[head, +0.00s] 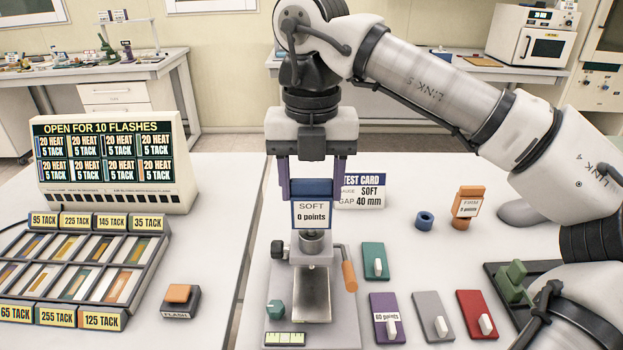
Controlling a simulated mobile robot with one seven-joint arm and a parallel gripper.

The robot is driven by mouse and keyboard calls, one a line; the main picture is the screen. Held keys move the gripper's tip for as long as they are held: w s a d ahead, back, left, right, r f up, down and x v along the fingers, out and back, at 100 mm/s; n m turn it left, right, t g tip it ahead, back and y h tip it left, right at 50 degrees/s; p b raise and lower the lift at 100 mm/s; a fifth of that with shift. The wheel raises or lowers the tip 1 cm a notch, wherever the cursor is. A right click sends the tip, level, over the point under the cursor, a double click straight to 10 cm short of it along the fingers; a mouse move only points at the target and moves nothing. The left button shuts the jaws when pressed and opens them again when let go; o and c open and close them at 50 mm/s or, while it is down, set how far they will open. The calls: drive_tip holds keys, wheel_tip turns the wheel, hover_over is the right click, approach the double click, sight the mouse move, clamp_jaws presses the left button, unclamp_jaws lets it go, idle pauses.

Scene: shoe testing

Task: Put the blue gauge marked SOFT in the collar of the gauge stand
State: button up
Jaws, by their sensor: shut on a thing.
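The blue gauge (312,188) is marked SOFT, with 0 points on its white face. My gripper (311,193) is shut on it, with one finger on each side, and holds it upright. The gauge is directly above the gauge stand (337,307), in line with the grey collar (313,242). The gauge's dark lower end reaches down to the collar's top. I cannot tell whether it is inside the collar or just above it. The stand has an orange-handled lever (349,276) on its right and a dark knob (278,250) on its left.
An orange gauge (467,205) and a blue ring (425,220) stand at the right. A test card (362,190) reading SOFT, GAP 40 mm is behind the stand. Coloured switch plates (428,306) lie right of the stand. A sample tray (70,270) and flash button (180,298) are left.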

drive_tip(key=shift+f+b, duration=0.35)
drive_tip(key=shift+f, duration=0.15)
drive_tip(key=o, duration=1.1)
drive_tip(key=shift+r, duration=0.1)
drive_tip(key=shift+r+p, duration=1.95)
drive_tip(key=shift+r, duration=4.9)
drive_tip(key=shift+s+f, duration=0.1)
